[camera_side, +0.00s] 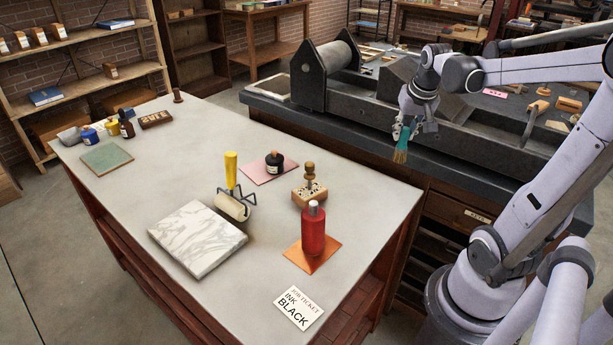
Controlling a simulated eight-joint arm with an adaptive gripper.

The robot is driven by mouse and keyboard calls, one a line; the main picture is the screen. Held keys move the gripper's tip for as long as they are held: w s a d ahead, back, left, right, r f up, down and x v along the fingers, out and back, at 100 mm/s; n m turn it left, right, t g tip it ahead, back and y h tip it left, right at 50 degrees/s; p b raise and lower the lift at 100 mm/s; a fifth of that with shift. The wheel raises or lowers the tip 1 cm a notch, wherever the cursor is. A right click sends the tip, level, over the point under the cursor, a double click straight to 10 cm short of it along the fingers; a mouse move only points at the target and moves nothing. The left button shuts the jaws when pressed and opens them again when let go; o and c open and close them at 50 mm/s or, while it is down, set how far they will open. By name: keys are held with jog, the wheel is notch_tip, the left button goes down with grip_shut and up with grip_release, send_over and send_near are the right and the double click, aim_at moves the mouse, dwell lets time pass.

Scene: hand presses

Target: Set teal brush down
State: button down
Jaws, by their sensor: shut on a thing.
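My gripper (408,124) is shut on the teal brush (403,140). The brush hangs with its tan bristles pointing down. Its upper part is hidden between the fingers. In the picture it shows in front of the dark press bench (350,127), to the right of and beyond the light-topped table (370,190). I cannot tell its exact height or whether it touches anything.
The table holds a marble slab (197,238), a yellow-handled roller (232,200), a red bottle (313,230) on a copper sheet (300,258), a wooden block stamp (309,192), a black ink bottle (274,163) on a pink sheet, and a job ticket (298,308). The green mat (107,158) looks bare.

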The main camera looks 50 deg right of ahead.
jog(key=w+d+f, duration=0.2)
jog(key=w+d, duration=0.4)
jog(key=shift+n, duration=0.4)
jog(key=shift+w+a+f, duration=0.85)
jog(key=shift+w+f, duration=0.85)
jog(key=shift+f, duration=0.15)
jog(key=shift+w+a+f, duration=0.85)
jog(key=shift+w+f, duration=0.85)
jog(key=shift+f, duration=0.1)
jog(key=shift+w+a+f, duration=0.85)
jog(key=shift+w+f, duration=0.85)
jog(key=shift+f, duration=0.15)
jog(key=shift+f, duration=0.1)
jog(key=c, duration=1.2)
grip_release()
